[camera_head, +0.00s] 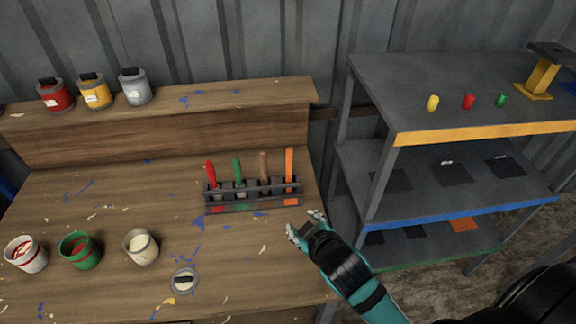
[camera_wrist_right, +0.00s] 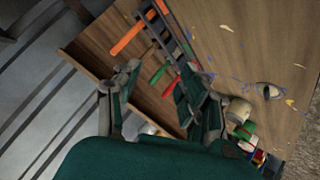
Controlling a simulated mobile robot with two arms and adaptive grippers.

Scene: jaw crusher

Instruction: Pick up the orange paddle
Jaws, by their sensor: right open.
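The orange paddle (camera_head: 289,163) stands upright at the right end of a dark rack (camera_head: 252,191) on the wooden bench. Its handle (camera_wrist_right: 127,38) also shows in the right wrist view, beyond the fingertips. Brown (camera_head: 264,163), green (camera_head: 238,169) and red (camera_head: 210,173) paddles stand to its left in the same rack. My right gripper (camera_head: 306,228) is open and empty, in front of the rack's right end and a little right of it, apart from the orange paddle. In the wrist view its fingers (camera_wrist_right: 163,75) are spread. My left gripper is not in view.
Open white (camera_head: 26,256), green (camera_head: 80,252) and cream (camera_head: 141,248) cans and a lid (camera_head: 184,281) stand front left. Three closed cans (camera_head: 96,94) sit on the back ledge. A metal shelf (camera_head: 455,95) rises close to the right. The bench before the rack is clear.

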